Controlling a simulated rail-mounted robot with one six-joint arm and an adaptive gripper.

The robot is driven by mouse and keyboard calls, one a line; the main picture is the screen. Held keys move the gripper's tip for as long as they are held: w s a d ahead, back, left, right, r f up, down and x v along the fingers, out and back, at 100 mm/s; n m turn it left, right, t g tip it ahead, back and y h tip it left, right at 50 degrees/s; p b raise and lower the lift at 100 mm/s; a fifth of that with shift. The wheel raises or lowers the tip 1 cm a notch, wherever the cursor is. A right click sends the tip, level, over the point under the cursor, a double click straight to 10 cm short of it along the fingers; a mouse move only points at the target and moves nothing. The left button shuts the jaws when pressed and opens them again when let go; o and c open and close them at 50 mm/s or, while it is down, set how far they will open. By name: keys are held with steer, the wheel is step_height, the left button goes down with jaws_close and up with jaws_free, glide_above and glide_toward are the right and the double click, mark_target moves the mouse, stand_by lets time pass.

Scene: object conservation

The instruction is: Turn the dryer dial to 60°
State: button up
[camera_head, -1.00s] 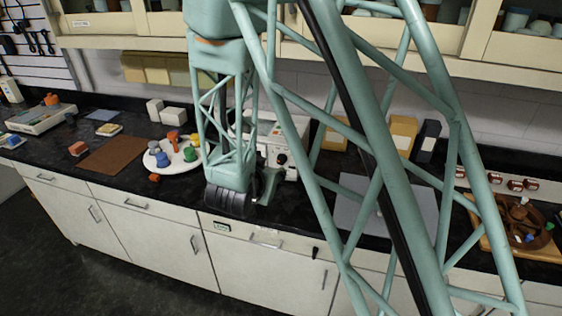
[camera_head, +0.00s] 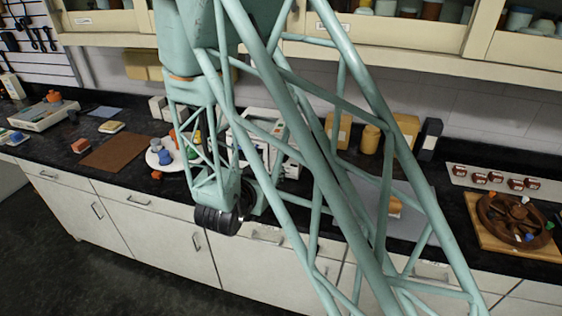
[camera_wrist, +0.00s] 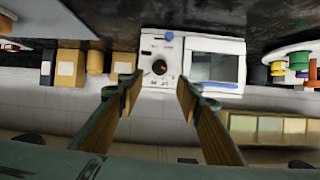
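The dryer is a white box with a window and a control panel. The wrist view shows its front (camera_wrist: 190,62) upside down; in the head view the dryer (camera_head: 291,168) is partly hidden behind my arm. The dial (camera_wrist: 159,67) is a round black knob with a small orange mark, beside the window. Its exact angle is too small to read. My gripper (camera_wrist: 158,88) is open and empty, its two fingers apart on either side of the dial's line, with the dryer beyond them. I see no contact with the dial.
A white round tray (camera_head: 158,158) with coloured pieces stands left of the dryer. A grey mat (camera_head: 412,222) lies to the right, and a brown wheel on a wooden board (camera_head: 490,238) is at far right. Yellow containers (camera_head: 370,140) stand at the back. Wall cabinets overhang the counter.

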steer(key=x, duration=1.3)
steer(key=shift+w+d+f, duration=0.2)
steer(key=shift+w, duration=0.1)
steer(key=c, duration=0.8)
steer(key=shift+c, duration=0.2)
steer(key=m+y+b, duration=0.1)
steer(key=b, duration=0.5)
steer(key=m+y+b, duration=0.1)
steer(key=m+b, duration=0.1)
steer(key=b, duration=0.4)
steer(key=shift+d+f+t, duration=0.15)
steer(key=shift+t, duration=0.25)
steer(key=shift+s+d+m+t+y+b, duration=0.1)
steer(key=shift+m+t+y+b, duration=0.2)
steer(key=shift+m+y+b, duration=0.85)
steer(key=shift+h+b, duration=0.45)
steer(key=shift+b, duration=0.4)
